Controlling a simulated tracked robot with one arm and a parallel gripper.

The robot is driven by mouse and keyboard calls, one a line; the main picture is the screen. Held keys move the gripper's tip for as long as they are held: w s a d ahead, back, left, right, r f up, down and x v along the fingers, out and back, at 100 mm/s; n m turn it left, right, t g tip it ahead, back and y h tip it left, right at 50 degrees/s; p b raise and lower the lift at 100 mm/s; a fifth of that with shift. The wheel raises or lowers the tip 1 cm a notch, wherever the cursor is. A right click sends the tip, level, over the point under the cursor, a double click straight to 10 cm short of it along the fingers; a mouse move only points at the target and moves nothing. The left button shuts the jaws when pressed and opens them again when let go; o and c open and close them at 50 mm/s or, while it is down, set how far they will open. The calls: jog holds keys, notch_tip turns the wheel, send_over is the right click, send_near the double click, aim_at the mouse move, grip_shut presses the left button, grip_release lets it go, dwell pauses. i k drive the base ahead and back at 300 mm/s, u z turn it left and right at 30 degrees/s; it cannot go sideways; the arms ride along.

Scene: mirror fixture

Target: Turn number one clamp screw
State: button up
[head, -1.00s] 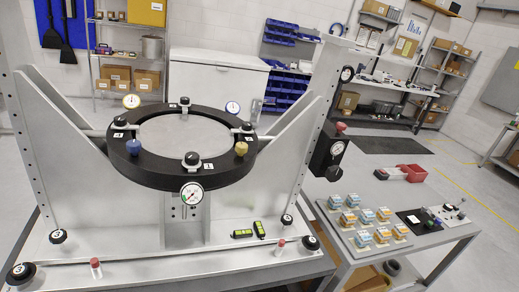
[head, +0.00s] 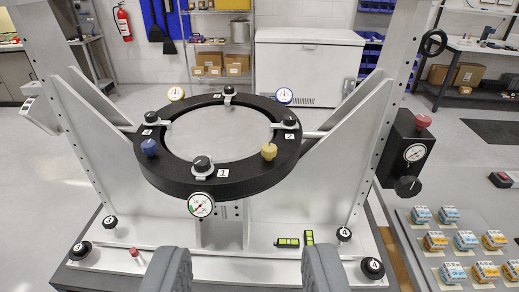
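The black ring (head: 255,188) of the mirror fixture stands in front of me, with several black clamp knobs around it. The number one clamp screw (head: 202,164) is the black knob at the ring's front, beside a white label marked 1 (head: 222,173). A round dial gauge (head: 201,204) hangs just below it. My gripper (head: 245,270) shows as two grey fingers at the bottom edge, wide apart with nothing between them. It is nearer to me and lower in the picture than the screw, not touching it.
Blue (head: 149,147) and yellow (head: 269,151) knobs sit on the ring. Uprights and slanted plates flank it. A gauge box (head: 406,150) is at right.

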aim_at(202, 167)
jog(key=z, duration=0.15)
jog(key=i, duration=1)
jog(key=u, duration=0.05)
